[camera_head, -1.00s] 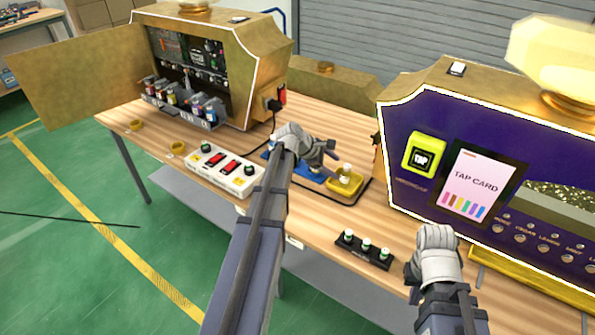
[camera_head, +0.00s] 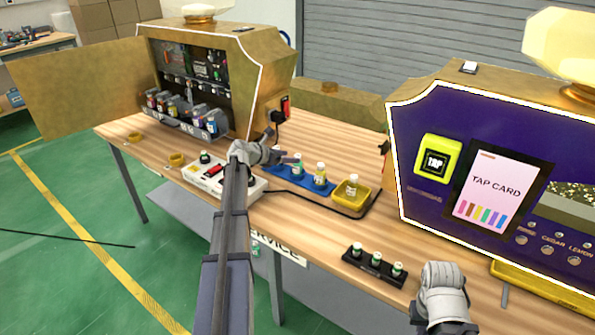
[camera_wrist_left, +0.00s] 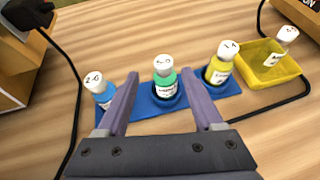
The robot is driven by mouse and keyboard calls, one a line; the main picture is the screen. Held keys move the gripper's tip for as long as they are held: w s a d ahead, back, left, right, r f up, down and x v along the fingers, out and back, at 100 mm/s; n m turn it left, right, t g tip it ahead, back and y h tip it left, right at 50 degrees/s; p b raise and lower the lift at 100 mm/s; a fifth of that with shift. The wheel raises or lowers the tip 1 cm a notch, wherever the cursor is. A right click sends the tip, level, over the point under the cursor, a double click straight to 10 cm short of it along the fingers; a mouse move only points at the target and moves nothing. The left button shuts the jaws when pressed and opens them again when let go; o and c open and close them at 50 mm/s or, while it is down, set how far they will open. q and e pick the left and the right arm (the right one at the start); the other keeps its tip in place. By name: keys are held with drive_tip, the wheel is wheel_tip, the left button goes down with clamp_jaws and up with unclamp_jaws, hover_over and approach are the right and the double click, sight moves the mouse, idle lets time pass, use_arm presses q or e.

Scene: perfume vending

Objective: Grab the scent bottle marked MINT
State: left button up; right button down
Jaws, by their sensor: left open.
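A blue bottle (camera_wrist_left: 100,91) stands left of the left finger, and a yellow bottle (camera_wrist_left: 220,70) stands right of the right finger. The label words are too small to read, so I cannot confirm which is MINT. The head view also shows the green bottle (camera_head: 297,166) and the yellow bottle (camera_head: 320,175). My right gripper (camera_head: 441,283) is low at the right; its fingers are unclear.
A yellow tray (camera_head: 345,203) with one bottle sits right of the mat. A black rack (camera_head: 375,269) of small bottles is near the table's front edge. A white switch box (camera_head: 207,181), an open gold machine (camera_head: 270,88) and a purple TAP CARD machine (camera_head: 415,195) surround the mat.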

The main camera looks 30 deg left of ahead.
sight(298, 166)
use_arm(q)
drive_tip(key=shift+d+b+x, duration=0.15)
drive_tip(key=shift+b+x, duration=0.5)
drive_tip(key=shift+x, duration=0.7)
drive_tip(key=shift+d+b+x, duration=0.1)
drive_tip(key=shift+b+x, duration=0.55)
drive_tip(key=shift+x, duration=0.65)
drive_tip(key=shift+s, duration=0.15)
clamp_jaws()
